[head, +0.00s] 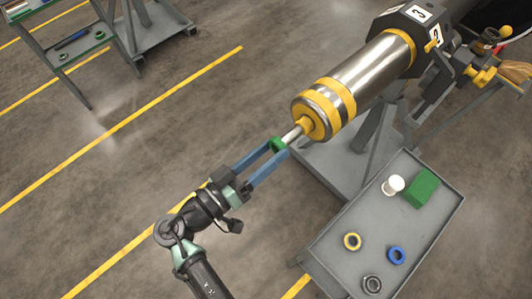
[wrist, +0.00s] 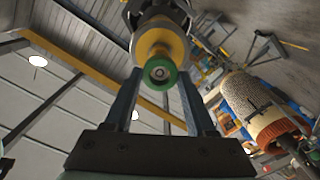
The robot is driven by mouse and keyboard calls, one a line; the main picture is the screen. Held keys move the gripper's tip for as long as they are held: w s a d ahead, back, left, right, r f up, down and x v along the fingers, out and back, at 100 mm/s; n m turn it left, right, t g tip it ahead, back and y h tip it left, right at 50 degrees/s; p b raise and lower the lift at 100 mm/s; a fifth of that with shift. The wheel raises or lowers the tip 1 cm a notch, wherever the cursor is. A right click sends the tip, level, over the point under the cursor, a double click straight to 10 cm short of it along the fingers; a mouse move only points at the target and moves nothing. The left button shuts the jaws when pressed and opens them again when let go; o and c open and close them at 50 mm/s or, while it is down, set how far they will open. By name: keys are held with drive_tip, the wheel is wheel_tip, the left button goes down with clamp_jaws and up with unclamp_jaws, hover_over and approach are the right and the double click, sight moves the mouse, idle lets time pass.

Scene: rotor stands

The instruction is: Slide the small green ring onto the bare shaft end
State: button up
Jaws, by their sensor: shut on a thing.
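The small green ring (head: 277,144) is between the blue fingertips of my gripper (head: 279,148), which is shut on it. The ring meets the tip of the thin bare shaft end (head: 293,134), which sticks out of the yellow-banded silver rotor (head: 340,92). In the wrist view, the green ring (wrist: 152,83) sits between the fingertips (wrist: 160,76), and the round grey shaft face (wrist: 160,72) shows inside its hole. The ring looks roughly centred on the shaft. I cannot tell how far, if at all, it is over the shaft.
A grey tray cart (head: 330,257) stands at lower right, below the rotor.

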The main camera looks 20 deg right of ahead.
sight(286, 140)
drive_tip(key=shift+w+d, duration=0.1)
drive_tip(key=shift+d, duration=0.15)
idle(0.4)
drive_tip(key=shift+x, duration=1.15)
drive_tip(key=shift+d+b, duration=0.25)
drive_tip(key=shift+b, duration=0.1)
drive_tip(key=shift+x, duration=0.8)
drive_tip(key=shift+w, duration=0.1)
drive_tip(key=o, duration=1.5)
